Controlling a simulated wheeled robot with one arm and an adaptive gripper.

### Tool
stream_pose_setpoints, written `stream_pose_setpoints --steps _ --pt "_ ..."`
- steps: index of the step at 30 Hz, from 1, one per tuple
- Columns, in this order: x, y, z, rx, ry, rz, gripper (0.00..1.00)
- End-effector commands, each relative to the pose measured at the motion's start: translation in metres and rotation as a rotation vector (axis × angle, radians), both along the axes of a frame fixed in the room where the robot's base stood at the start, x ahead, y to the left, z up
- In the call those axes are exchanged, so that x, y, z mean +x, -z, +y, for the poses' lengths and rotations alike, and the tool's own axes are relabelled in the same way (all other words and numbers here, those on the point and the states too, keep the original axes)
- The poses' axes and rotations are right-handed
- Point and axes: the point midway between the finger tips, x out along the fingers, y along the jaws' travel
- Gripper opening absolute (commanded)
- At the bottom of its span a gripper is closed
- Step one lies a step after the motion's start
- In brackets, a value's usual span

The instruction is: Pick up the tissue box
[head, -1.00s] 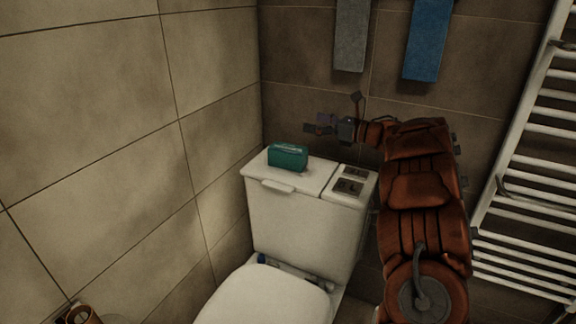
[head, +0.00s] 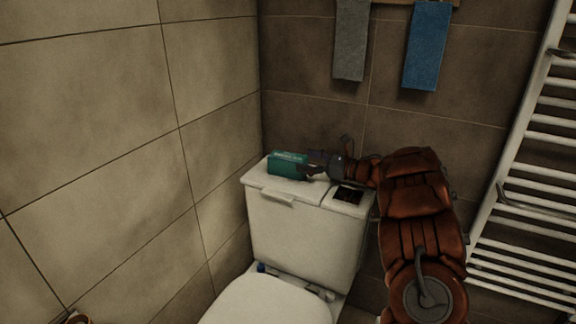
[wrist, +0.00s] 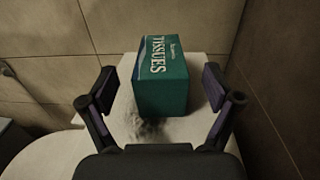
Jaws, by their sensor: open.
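The tissue box (head: 288,165) is a small green box with white lettering. It rests on the left part of the white toilet cistern lid (head: 258,178). In the wrist view the tissue box (wrist: 161,84) lies straight ahead, its "TISSUES" lettering in sight. My gripper (head: 307,168) is at the right side of the box in the head view, low over the lid. In the wrist view my gripper (wrist: 162,88) is open, with one finger on each side of the box. Gaps show between the fingers and the box. The box's far side is hidden.
The tiled corner walls stand close to the cistern, with the left wall (head: 215,130) beside it. A dark flush plate (head: 347,194) is on the right of the lid. A grey towel (head: 350,40) and a blue towel (head: 427,45) hang above. A white towel radiator (head: 530,190) is at right.

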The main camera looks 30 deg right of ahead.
Motion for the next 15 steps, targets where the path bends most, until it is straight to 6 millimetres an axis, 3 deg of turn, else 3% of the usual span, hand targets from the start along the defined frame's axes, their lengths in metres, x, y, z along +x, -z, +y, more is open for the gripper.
stream_pose_setpoints --steps 15 --pt "0.04 0.0 0.028 0.001 0.0 0.002 0.9"
